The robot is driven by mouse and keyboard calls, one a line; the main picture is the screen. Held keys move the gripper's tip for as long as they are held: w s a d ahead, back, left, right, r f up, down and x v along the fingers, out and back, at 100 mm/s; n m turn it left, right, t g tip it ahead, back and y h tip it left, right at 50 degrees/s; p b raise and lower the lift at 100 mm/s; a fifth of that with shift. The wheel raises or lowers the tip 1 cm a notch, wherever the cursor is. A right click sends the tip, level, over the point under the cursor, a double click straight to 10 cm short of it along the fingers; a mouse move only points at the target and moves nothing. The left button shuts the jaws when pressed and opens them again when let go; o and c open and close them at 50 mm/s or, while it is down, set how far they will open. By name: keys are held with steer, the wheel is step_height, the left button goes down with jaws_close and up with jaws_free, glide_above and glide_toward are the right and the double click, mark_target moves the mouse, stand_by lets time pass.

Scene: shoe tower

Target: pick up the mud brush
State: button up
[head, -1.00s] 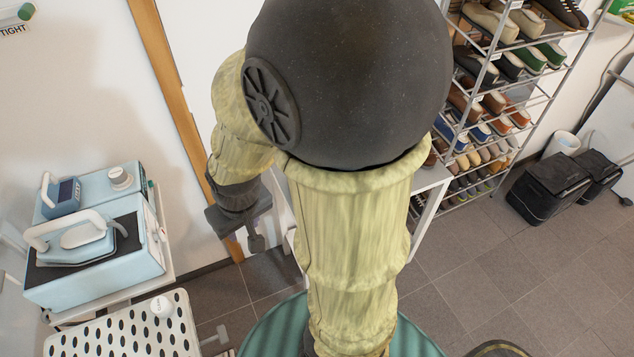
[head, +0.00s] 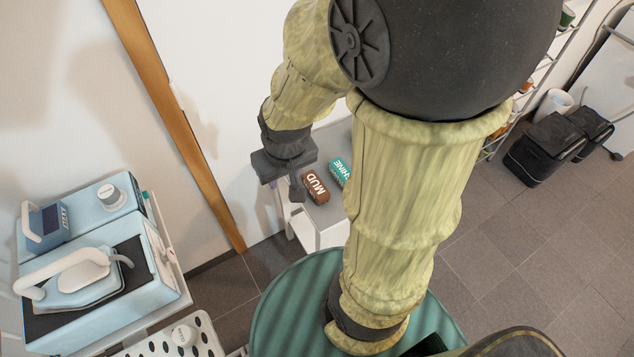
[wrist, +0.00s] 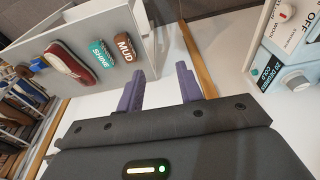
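The mud brush is a brown block lettered MUD (head: 315,187) on the small white table (head: 318,236), near its left end. It also shows in the wrist view (wrist: 125,48), upper left of centre. My gripper (head: 296,194) hangs just left of the brush in the head view; its fingers are small there. In the wrist view its two purple fingers (wrist: 159,82) stand wide apart with nothing between them. The mud brush lies beyond and to the left of the left finger. I cannot tell the exact height gap.
A teal brush lettered SHINE (head: 340,172) lies beside the mud brush. A red shoe (wrist: 70,66) is farther along the table. A wooden door frame (head: 180,125) is left of my gripper. Light blue appliances (head: 100,270) stand at the lower left. Black bags (head: 548,146) sit on the floor at right.

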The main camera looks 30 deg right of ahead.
steer(key=shift+o, duration=0.6)
steer(key=shift+s+a, duration=0.1)
steer(key=shift+s, duration=0.05)
steer(key=o, duration=0.4)
steer(key=shift+o, duration=0.8)
steer(key=shift+w+d+f, duration=0.15)
steer(key=shift+w+d, duration=0.05)
steer(key=shift+d, duration=0.1)
steer(key=g+b, duration=0.1)
steer(key=g, duration=0.2)
glide_above(313, 182)
step_height(313, 182, down, 12)
step_height(313, 182, down, 12)
steer(key=shift+f+p, duration=0.1)
steer(key=shift+p, duration=0.25)
